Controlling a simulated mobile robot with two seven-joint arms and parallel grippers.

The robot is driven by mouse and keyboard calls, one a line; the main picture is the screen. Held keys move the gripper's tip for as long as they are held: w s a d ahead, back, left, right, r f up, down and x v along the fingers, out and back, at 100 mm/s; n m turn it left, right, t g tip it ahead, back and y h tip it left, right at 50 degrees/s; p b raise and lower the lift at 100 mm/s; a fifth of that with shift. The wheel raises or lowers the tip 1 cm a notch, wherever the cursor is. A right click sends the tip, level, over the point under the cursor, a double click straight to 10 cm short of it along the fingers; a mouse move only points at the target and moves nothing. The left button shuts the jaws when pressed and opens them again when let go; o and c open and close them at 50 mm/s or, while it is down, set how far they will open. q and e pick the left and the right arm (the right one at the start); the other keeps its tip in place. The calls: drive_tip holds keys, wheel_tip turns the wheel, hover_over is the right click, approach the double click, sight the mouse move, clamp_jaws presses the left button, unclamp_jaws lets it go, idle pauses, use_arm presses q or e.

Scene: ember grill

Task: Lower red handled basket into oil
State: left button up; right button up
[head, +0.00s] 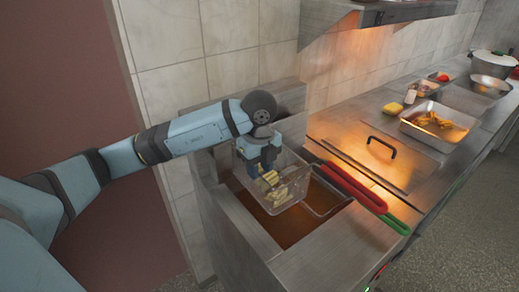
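The fryer's dark oil (285,226) shows in the steel vat at the centre. A see-through wire-like basket (292,190) with pale yellow fries (277,198) in it is over the left part of the vat. A second, empty-looking basket (327,200) is to its right. My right gripper does not show.
A steel tray of fries (435,122) and a flat lid with a black handle (372,160) are on the counter to the right. A hood overhangs the counter.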

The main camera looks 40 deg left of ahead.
sight(259, 183)
use_arm(q)
wheel_tip(259, 183, down, 6)
drive_tip(key=shift+r, duration=0.1)
drive_tip(key=shift+c, duration=0.2)
clamp_jaws()
drive_tip(key=shift+o, duration=0.2)
unclamp_jaws()
wheel_tip(259, 183, up, 14)
idle(0.4)
